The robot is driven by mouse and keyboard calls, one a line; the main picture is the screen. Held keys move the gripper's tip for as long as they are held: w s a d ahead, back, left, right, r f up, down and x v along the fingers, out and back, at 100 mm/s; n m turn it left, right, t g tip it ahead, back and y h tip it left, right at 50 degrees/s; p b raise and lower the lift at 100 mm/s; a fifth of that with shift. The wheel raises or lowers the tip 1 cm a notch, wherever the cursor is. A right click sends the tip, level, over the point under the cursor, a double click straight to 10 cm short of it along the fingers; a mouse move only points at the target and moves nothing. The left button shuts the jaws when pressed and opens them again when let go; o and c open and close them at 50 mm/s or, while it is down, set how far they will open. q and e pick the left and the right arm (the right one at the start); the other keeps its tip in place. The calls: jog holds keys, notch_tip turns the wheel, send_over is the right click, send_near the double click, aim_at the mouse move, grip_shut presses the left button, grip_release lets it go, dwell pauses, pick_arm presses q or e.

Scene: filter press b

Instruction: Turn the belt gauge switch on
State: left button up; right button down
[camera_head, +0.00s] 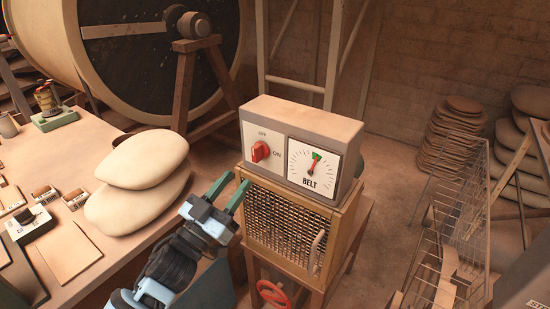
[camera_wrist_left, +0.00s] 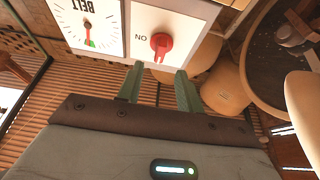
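The belt gauge box (camera_head: 305,130) is a grey-brown case on top of a mesh-sided cabinet. Its left white panel carries the red switch knob (camera_head: 260,151), with OFF above and ON to the right. The knob's grip looks roughly upright, toward OFF. The BELT dial (camera_head: 314,168) sits to its right, needle by a green mark. My left gripper (camera_head: 232,188) is open and empty, just below and left of the knob, not touching it. In the left wrist view the knob (camera_wrist_left: 161,43) shows upside down beyond the gap between the green fingers. My right gripper is not in view.
A table (camera_head: 75,260) with plump sacks (camera_head: 140,190) stands left of my left arm. A wire rack (camera_head: 455,230) stands at right. A large drum (camera_head: 120,60) is behind.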

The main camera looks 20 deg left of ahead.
aim_at(253, 156)
pick_arm(q)
jog(key=shift+p+x, duration=0.4)
jog(key=shift+x, duration=3.55)
jog(key=shift+a+r, duration=0.1)
jog(key=shift+r, duration=0.05)
grip_shut()
